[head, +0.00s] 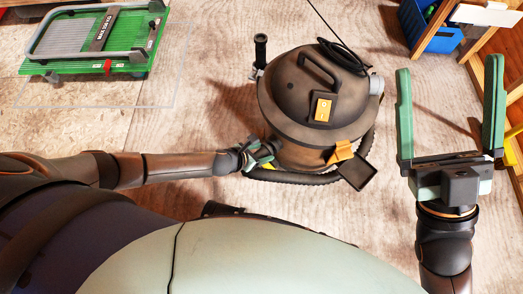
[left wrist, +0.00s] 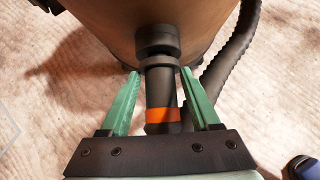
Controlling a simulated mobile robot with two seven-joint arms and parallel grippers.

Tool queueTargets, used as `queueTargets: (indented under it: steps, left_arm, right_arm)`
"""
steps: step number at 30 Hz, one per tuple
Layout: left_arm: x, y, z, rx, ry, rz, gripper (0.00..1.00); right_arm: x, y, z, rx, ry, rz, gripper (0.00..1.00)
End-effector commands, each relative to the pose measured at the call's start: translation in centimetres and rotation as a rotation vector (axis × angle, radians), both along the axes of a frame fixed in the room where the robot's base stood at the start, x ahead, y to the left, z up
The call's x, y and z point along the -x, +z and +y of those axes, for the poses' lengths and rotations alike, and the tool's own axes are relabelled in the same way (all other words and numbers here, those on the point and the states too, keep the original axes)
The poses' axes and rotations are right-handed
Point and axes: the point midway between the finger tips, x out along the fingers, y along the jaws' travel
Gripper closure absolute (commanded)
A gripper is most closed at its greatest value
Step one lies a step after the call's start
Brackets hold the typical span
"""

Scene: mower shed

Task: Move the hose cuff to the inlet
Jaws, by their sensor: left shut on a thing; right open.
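The shop vacuum (head: 290,95), a dark round canister with a handle on its lid, stands on the floor in the middle of the head view. My left gripper (head: 262,153) is at its lower left side. In the left wrist view my left gripper (left wrist: 160,72) is shut on the black hose cuff (left wrist: 160,92), which has an orange band. The cuff lines up with a wider black collar (left wrist: 157,40), seemingly the inlet, on the canister wall. I cannot tell how deeply they engage. My right gripper (head: 449,70) is open and empty, right of the vacuum.
The ribbed black hose (left wrist: 232,55) curves beside the canister, right of the cuff. A green and grey platform (head: 95,40) is at the upper left. A blue bin (head: 425,30) and wooden frame stand at the upper right. Floor left of the vacuum is clear.

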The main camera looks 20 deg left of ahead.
Motion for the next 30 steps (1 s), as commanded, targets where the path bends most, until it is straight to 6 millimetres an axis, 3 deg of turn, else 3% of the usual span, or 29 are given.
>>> queueTargets:
  steps: [27,28,30]
  left_arm:
    - [-0.99,-0.01,-0.59,0.001,-0.001,-0.001,1.00]
    - [-0.98,-0.03,-0.58,0.001,-0.001,0.000,0.35]
    - [-0.96,-0.02,-0.57,0.001,-0.001,0.000,0.27]
  right_arm:
    - [0.00,0.03,0.01,0.000,0.000,0.000,0.02]
    - [0.00,0.03,0.01,0.000,0.000,0.000,0.02]
    - [0.00,0.03,0.01,0.000,0.000,-0.001,0.02]
